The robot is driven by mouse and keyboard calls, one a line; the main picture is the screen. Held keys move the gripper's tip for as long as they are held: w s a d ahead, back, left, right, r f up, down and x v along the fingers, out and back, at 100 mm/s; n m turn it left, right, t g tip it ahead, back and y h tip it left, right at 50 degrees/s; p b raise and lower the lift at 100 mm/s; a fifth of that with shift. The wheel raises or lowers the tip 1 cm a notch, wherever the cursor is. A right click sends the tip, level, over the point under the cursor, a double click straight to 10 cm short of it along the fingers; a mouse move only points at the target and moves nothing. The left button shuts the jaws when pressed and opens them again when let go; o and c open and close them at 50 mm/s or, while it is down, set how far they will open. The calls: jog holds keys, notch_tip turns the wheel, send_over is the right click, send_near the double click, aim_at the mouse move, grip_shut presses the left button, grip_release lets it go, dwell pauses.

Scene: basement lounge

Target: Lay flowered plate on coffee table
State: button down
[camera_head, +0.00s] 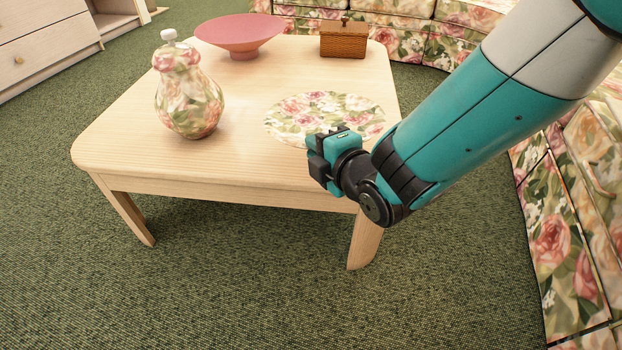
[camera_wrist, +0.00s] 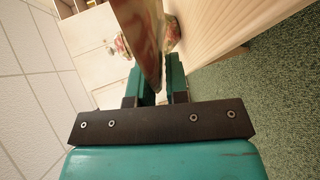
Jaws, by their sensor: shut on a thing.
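The flowered plate (camera_head: 325,112) has pink roses and green leaves on cream. It looks roughly level over the near right part of the coffee table (camera_head: 240,165). My gripper (camera_head: 328,150) is shut on the plate's near edge, by the table's front edge. In the wrist view the plate (camera_wrist: 142,38) shows nearly edge-on between my fingers (camera_wrist: 157,80). The pale wooden table (camera_wrist: 225,30) lies to the right there. A gap seems to separate plate and table, but its size is unclear. My fingers hide part of the plate's near rim.
A flowered lidded jar (camera_head: 190,95) stands on the table left of the plate. A flowered sofa (camera_head: 550,230) is at right, a drawer cabinet (camera_head: 45,45) at far left.

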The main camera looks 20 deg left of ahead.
notch_tip(320, 180, down, 10)
jog(key=a+b, duration=0.1)
jog(key=b, duration=0.6)
jog(key=shift+s+r, duration=0.15)
jog(key=shift+s, duration=0.25)
jog(key=c, duration=1)
grip_release()
jog(key=shift+c, duration=0.2)
